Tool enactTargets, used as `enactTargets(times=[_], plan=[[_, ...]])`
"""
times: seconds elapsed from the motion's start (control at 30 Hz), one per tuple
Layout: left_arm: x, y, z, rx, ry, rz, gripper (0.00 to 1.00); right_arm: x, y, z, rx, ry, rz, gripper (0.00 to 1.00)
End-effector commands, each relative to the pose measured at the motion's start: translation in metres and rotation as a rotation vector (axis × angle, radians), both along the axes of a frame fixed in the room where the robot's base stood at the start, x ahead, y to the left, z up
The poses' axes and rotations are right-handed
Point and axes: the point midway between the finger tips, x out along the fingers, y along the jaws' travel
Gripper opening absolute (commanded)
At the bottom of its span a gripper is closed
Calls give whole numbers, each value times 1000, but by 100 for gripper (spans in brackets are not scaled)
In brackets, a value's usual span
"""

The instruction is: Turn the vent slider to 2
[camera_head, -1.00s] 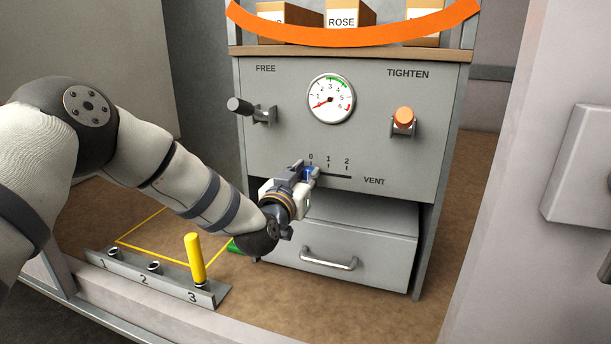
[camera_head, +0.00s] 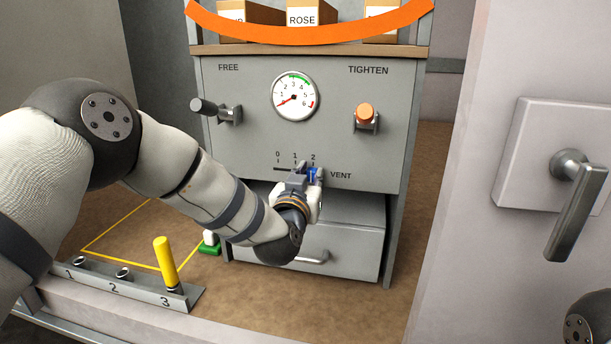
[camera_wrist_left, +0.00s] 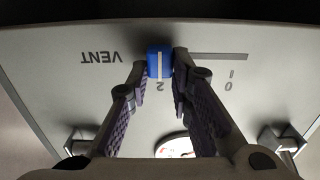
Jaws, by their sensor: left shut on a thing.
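The vent slider is a blue knob with a pale stripe (camera_wrist_left: 160,63) in a dark slot (camera_wrist_left: 218,56) marked 0, 1 and 2. In the left wrist view, which is upside down, the stripe lines up with the 2 (camera_wrist_left: 160,87). In the head view, the blue knob (camera_head: 315,175) sits at the slot's right end under the 2, partly hidden by the gripper. My left gripper (camera_head: 307,176) is shut on the knob; its fingertips (camera_wrist_left: 160,65) are on both sides of it. My right gripper is out of view.
The grey panel (camera_head: 265,140) carries a gauge (camera_head: 294,97), a dark FREE lever (camera_head: 205,107) and an orange TIGHTEN knob (camera_head: 364,113). A drawer (camera_head: 350,240) sits below. A yellow peg (camera_head: 166,262) stands at 3 in a rack. A door handle (camera_head: 575,205) is at right.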

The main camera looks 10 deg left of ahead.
Motion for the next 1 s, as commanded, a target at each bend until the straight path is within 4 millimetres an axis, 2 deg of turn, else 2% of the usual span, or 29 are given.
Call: enactTargets(times=[0.03, 0.1, 0.37, 0.47, 0.57, 0.8, 0.9, 1.0], plan=[[0, -1, -1, -1, 3, -2, 27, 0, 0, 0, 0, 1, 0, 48], [0, -1, -1, -1, 2, -2, 40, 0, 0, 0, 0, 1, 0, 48], [0, 0, -1, 0, 2, -1, 40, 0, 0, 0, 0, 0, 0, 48], [-7, 0, -1, 0, 2, -2, 40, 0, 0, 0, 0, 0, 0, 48], [-28, 1, 0, 0, 4, -3, 40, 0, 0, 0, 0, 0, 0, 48], [-92, 3, -1, 0, 4, -3, 40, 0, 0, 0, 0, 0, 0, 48], [-109, 3, -1, 1, 4, -3, 40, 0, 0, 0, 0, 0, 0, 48], [-118, 4, -1, 0, 2, -2, 40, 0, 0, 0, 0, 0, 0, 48]])
